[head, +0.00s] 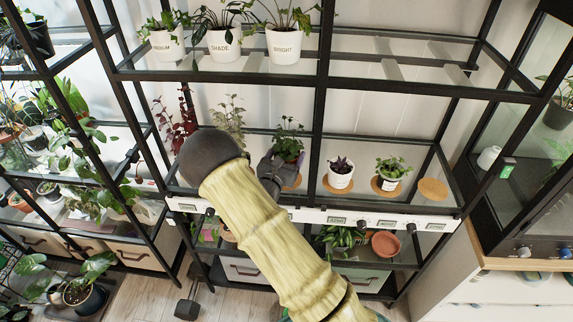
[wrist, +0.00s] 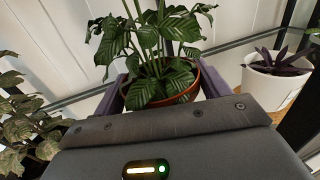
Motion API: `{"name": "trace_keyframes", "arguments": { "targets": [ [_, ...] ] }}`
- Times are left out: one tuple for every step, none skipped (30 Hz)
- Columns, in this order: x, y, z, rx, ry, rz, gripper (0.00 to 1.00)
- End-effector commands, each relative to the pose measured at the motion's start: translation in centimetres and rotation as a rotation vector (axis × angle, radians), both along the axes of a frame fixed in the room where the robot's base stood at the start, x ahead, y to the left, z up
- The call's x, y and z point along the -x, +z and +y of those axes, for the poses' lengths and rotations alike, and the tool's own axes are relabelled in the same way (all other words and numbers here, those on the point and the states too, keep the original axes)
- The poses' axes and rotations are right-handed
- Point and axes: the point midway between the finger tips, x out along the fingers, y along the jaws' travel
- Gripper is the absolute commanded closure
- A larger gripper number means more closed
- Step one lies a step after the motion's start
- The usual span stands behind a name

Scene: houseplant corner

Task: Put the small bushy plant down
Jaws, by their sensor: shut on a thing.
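The small bushy plant (head: 288,135) has dark green leaves with pale stripes and sits in a terracotta pot. My gripper (head: 279,162) is at the middle shelf, shut on its pot. In the wrist view the leaves (wrist: 152,42) rise between the two purple-grey fingers, and the pot's rim (wrist: 187,97) shows behind my gripper's body. The plant is upright. A round cork mat (head: 292,183) shows partly just below the pot, partly hidden by my gripper. I cannot tell whether the pot touches it.
A purple-leaved plant in a white pot (head: 340,174) stands close on the right, then a green plant in a white pot (head: 390,170) and an empty cork mat (head: 433,189). A pale-leaved plant (head: 231,120) stands left. A black shelf post (head: 319,100) rises nearby.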

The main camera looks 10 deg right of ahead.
Motion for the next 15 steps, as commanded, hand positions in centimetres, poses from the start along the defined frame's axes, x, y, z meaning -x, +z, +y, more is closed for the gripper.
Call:
{"name": "trace_keyframes", "arguments": {
  "targets": [
    [0.0,0.1,0.0,0.000,0.000,-0.001,0.52],
    [0.0,0.1,0.0,0.000,0.000,-0.001,0.52],
    [0.0,0.1,0.0,0.000,0.000,-0.001,0.52],
    [0.0,0.1,0.0,0.000,0.000,-0.001,0.52],
    [0.0,0.1,0.0,0.000,0.000,-0.001,0.52],
    [0.0,0.0,0.0,0.000,0.000,-0.001,0.52],
    [0.0,-0.1,0.0,0.000,0.000,0.000,0.52],
    [0.0,-0.3,0.0,0.000,0.000,0.000,0.52],
    [0.0,-0.6,0.0,0.000,0.001,0.000,0.52],
    [0.0,-1.0,0.1,0.000,0.001,0.001,0.52],
    [0.1,-1.4,0.1,0.000,0.002,0.002,0.52],
    [0.1,-2.0,0.1,-0.001,0.002,0.003,0.52],
    [0.0,-2.4,0.1,0.001,0.002,0.003,0.52],
    [0.0,-2.8,0.1,0.001,0.002,0.002,0.52],
    [0.0,-3.3,0.0,0.001,0.001,0.002,0.52]
  ]
}}
